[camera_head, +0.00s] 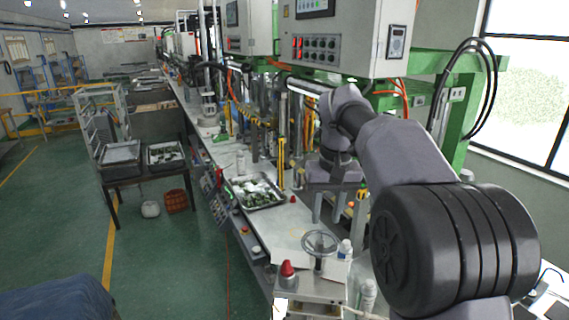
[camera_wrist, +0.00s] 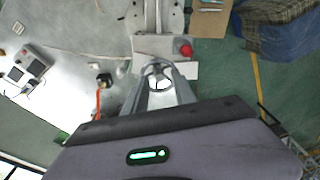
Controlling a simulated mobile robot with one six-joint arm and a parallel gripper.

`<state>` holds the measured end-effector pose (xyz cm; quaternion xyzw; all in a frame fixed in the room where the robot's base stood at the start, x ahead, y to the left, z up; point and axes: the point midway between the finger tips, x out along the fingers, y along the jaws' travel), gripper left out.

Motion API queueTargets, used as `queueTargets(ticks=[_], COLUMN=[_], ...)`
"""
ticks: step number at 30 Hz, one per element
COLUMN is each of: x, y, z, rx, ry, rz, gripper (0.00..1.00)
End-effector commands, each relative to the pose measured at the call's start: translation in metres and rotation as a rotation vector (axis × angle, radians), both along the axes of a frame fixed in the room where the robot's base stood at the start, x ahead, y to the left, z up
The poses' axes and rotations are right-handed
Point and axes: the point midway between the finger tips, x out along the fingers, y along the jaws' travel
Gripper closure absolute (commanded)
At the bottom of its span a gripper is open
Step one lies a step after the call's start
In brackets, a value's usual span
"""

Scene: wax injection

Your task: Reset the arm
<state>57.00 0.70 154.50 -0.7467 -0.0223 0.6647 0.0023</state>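My gripper (camera_wrist: 160,72) shows in the wrist view as two grey fingers reaching up from a dark body with a green light. A gap shows between the fingers, and nothing appears held in it. A handwheel shows through and just beyond this gap. In the head view my arm is bent over the right side of the bench, with its wrist pointing down. The fingertips there are hard to tell from the machine posts behind.
A handwheel (camera_head: 320,242) and a red-topped button (camera_head: 288,270) stand at the bench's near end. A tray of dark green pieces (camera_head: 256,201) lies behind them. Control boxes (camera_head: 345,38) hang above. A side table (camera_head: 146,172) stands left; the green floor between is mostly clear.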

Motion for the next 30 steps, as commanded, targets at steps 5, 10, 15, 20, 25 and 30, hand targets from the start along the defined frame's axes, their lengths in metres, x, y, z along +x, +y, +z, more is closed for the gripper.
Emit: queueTargets(ticks=[5,10,15,20,25,30], x=[-0.101,-0.204,-0.280,-0.308,-0.310,-0.310], y=[0.011,0.022,0.029,0.031,0.032,0.032], z=[-0.112,-0.233,-0.350,-0.396,-0.398,-0.398], rx=[0.064,0.148,0.224,0.259,0.263,0.263], ry=[-0.117,-0.228,-0.315,-0.348,-0.351,-0.351], rz=[-0.098,-0.219,-0.331,-0.384,-0.390,-0.390], gripper=[0.68,0.68,0.68,0.68,0.68,0.68])
